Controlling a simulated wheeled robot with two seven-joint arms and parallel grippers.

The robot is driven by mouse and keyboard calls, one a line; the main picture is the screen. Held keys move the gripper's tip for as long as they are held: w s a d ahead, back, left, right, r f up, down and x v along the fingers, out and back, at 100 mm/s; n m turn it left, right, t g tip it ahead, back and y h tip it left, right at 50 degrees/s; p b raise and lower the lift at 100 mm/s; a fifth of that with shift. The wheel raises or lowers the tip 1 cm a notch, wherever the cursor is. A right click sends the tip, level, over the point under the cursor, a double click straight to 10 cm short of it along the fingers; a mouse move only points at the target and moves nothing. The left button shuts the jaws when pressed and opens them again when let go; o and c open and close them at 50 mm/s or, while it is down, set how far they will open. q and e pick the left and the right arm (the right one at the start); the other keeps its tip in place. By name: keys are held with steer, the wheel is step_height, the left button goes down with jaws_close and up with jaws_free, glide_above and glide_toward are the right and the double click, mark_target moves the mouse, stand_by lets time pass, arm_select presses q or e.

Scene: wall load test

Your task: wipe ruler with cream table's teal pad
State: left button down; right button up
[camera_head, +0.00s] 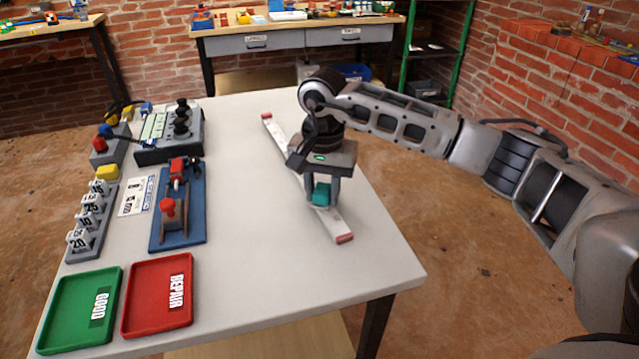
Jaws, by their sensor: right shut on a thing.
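The ruler (333,222) is a long white bar with red ends. It lies on the cream table (250,245), running from the back middle to the front right. My right gripper (322,195) points down over the ruler's nearer half and is shut on the teal pad (321,193). The pad is at the ruler's surface; I cannot tell whether it touches. My gripper and wrist hide part of the ruler's middle. My left gripper is not in view.
On the table's left stand a green GOOD tray (80,310), a red REPAIR tray (158,295), a blue clamp fixture (180,205), numbered weights (85,220) and a grey control box (170,133). The table's middle is clear. A drawer workbench (295,40) stands behind.

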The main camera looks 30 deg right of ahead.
mark_target(340, 229)
steer(key=shift+s+a+f, duration=0.1)
steer(key=shift+s, duration=0.9)
steer(key=shift+s+a+f, duration=0.1)
steer(key=shift+s, duration=0.9)
steer(key=shift+s+a+r, duration=0.15)
steer(key=shift+s, duration=1.55)
steer(key=shift+r+p, duration=0.15)
steer(key=shift+p, duration=0.2)
steer(key=shift+w+r+p, duration=0.1)
steer(key=shift+r+p, duration=1.65)
steer(key=shift+r, duration=1.2)
steer(key=shift+r+p, duration=0.9)
steer(key=shift+r, duration=0.6)
